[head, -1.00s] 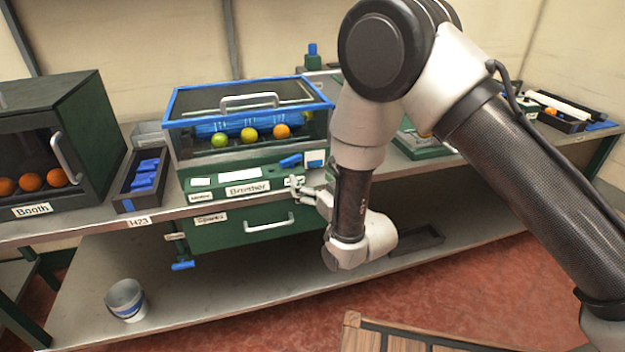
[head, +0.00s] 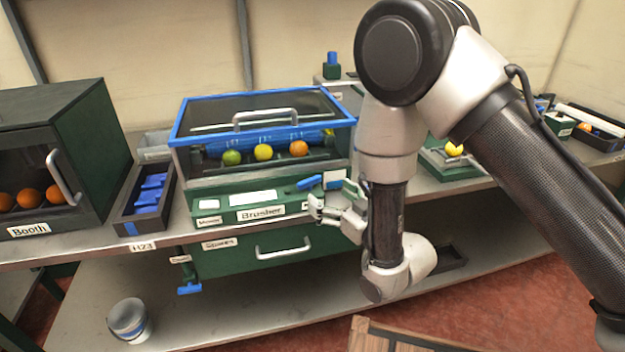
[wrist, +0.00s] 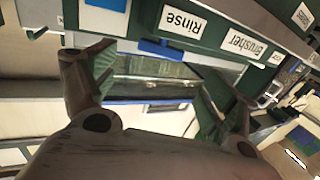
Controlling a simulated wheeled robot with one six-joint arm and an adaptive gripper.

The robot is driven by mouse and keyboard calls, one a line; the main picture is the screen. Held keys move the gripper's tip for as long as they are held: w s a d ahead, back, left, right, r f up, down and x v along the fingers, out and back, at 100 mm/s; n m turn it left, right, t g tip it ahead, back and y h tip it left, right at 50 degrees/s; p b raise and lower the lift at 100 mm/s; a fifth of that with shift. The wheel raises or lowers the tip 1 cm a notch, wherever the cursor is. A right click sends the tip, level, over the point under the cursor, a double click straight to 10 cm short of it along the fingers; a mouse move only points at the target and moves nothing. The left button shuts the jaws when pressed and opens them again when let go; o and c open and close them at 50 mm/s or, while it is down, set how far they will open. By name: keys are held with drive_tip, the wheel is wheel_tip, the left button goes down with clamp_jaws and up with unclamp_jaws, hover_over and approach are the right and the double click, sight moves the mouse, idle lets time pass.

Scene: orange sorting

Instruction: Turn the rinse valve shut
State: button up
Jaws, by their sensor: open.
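The rinse valve shows as a blue lever (head: 309,183) on the right part of the green brusher panel, beside a pale label. In the wrist view the blue lever (wrist: 160,48) lies next to the "Rinse" label (wrist: 181,22), with the picture turned upside down. My gripper (head: 335,207) is just in front of the panel, below and to the right of the lever. In the wrist view my gripper (wrist: 152,82) has its fingers spread wide with nothing between them. The lever appears beyond the fingertips, and I see no contact.
The brusher's blue-framed cover (head: 265,115) is above the panel, with fruits inside. A drawer (head: 285,245) with a handle is below. A tray of blue pieces (head: 147,195) and the booth (head: 70,150) stand left. A bucket (head: 128,320) sits on the lower shelf.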

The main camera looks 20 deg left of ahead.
sight(311, 181)
drive_tip(key=x, duration=0.7)
drive_tip(key=c, duration=1)
